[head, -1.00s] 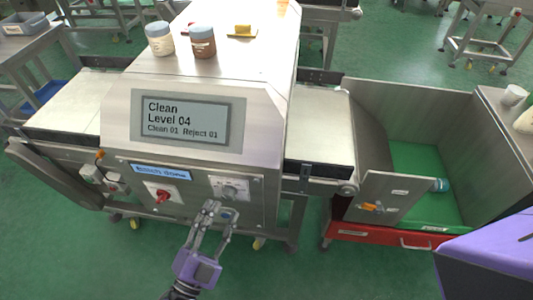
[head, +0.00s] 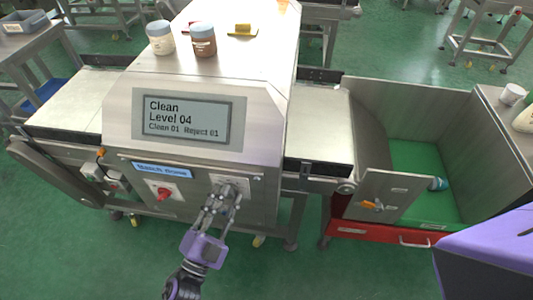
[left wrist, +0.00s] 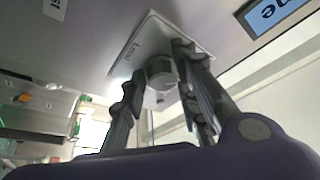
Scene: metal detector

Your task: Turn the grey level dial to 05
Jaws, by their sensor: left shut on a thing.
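The grey level dial (left wrist: 160,72) sits on a pale square plate on the machine's front panel. In the head view the plate (head: 231,181) shows, with the dial mostly hidden behind my fingers. My left gripper (head: 224,194) is at the dial, its fingers on either side of it and shut on it; in the left wrist view the fingers (left wrist: 157,85) flank the dial. The display (head: 187,117) reads "Clean", "Level 04", "Clean 01 Reject 01". My right gripper is not in view.
A red switch (head: 164,192) is left of the dial, below a blue label (head: 161,170). A red drawer (head: 390,236) is at the lower right. The floor before the panel is clear.

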